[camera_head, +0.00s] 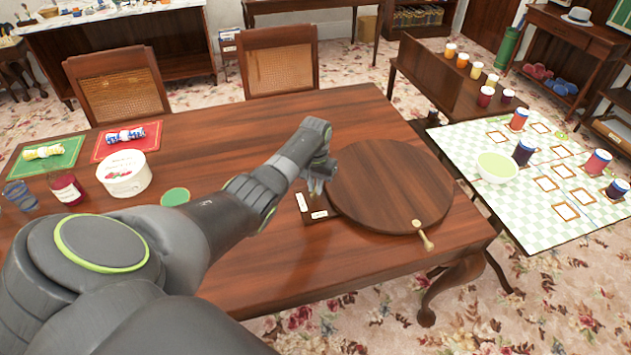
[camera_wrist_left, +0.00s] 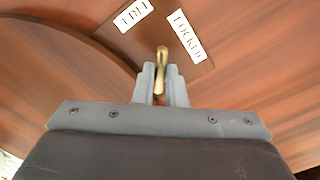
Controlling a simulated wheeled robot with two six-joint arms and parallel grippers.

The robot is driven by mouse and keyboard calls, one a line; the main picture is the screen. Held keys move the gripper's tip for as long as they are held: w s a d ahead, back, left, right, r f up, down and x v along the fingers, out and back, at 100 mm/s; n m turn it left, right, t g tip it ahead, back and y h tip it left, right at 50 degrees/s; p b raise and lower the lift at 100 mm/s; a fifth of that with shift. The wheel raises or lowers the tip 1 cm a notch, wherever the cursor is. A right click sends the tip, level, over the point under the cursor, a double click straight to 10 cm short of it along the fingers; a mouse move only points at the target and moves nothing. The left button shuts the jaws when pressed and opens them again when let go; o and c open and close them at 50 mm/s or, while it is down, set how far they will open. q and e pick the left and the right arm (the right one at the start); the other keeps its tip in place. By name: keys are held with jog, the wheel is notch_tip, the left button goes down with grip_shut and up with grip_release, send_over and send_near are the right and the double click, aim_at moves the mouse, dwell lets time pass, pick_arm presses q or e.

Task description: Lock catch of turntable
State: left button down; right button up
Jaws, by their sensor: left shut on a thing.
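The turntable (camera_head: 385,180) is a round dark wooden disc on the table; its edge also shows in the left wrist view (camera_wrist_left: 45,75). A small dark plate (camera_head: 318,214) beside its left edge carries two white labels. In the left wrist view they read FREE (camera_wrist_left: 133,14), upside down, and LOCKED (camera_wrist_left: 187,36). My left gripper (camera_head: 316,186) is shut on the brass catch (camera_wrist_left: 161,62), which stands between its fingers. The catch's tip shows beside the lower left of the LOCKED label. Its base is hidden by the fingers. My right gripper is not in view.
A brass handle (camera_head: 424,236) sticks out from the turntable's front rim. A white tub (camera_head: 124,174), a red jar (camera_head: 66,189) and a green disc (camera_head: 175,197) are on the table's left. Another table (camera_head: 545,225) with cups stands to the right. The front tabletop is clear.

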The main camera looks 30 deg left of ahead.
pick_arm(q)
jog(key=m+p, duration=0.1)
jog(key=m, duration=0.3)
jog(key=shift+r+m, duration=0.15)
jog(key=shift+m, duration=0.15)
jog(key=m, duration=0.5)
jog(key=shift+w+p, duration=0.1)
jog(key=shift+p, duration=0.2)
jog(key=c, duration=1.5)
grip_release()
jog(key=shift+r, duration=0.45)
notch_tip(320, 180, up, 16)
jog(key=shift+r, duration=0.2)
